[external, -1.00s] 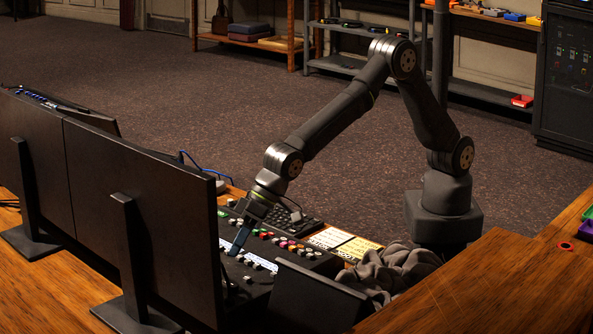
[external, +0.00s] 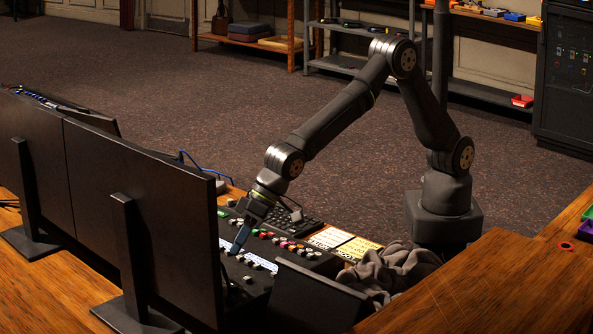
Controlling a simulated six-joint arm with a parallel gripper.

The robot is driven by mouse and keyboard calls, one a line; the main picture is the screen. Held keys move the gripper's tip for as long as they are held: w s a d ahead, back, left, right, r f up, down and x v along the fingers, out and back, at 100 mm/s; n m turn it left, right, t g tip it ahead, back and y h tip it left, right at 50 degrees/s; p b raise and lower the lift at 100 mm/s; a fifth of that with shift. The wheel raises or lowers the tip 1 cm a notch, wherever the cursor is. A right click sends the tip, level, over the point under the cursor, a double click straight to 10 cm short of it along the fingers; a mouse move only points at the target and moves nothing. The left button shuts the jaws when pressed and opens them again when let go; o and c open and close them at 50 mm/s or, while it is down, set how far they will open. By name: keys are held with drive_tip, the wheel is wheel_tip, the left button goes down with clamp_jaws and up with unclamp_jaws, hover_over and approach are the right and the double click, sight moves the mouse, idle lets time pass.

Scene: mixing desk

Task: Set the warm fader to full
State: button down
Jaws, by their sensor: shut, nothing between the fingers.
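The mixing desk (external: 262,285) is a dark panel with several coloured knobs and pale label strips, partly hidden behind the monitors. My gripper (external: 236,250) is shut and empty. It points down at the desk, with its fingertips at or just above the panel beside a pale label strip (external: 262,262). I cannot tell whether the tips touch a fader. The warm fader cannot be made out at this size, and its setting cannot be read.
Two monitors (external: 150,220) stand close to the left of my gripper. A keyboard (external: 300,225), papers (external: 345,242) and a crumpled grey cloth (external: 390,268) lie to the right. A dark box-like panel (external: 315,295) rises in front. The floor behind is clear.

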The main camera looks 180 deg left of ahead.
drive_tip(key=s+a+r+m+h, duration=0.1)
drive_tip(key=s+a+r+m, duration=0.1)
drive_tip(key=s+a, duration=0.35)
drive_tip(key=m+t, duration=0.3)
drive_tip(key=m, duration=0.2)
approach(313, 255)
drive_tip(key=s+a+r, duration=0.3)
drive_tip(key=s+a, duration=0.2)
drive_tip(key=s, duration=0.1)
drive_tip(key=shift+w+d+f+y, duration=0.1)
drive_tip(key=shift+d+f+y, duration=0.05)
drive_tip(key=shift+y, duration=0.15)
drive_tip(key=x, duration=1)
drive_tip(key=shift+f, duration=0.15)
drive_tip(key=shift+w+d, duration=0.8)
drive_tip(key=shift+d, duration=0.15)
drive_tip(key=shift+w+d, duration=0.5)
drive_tip(key=shift+d, duration=0.05)
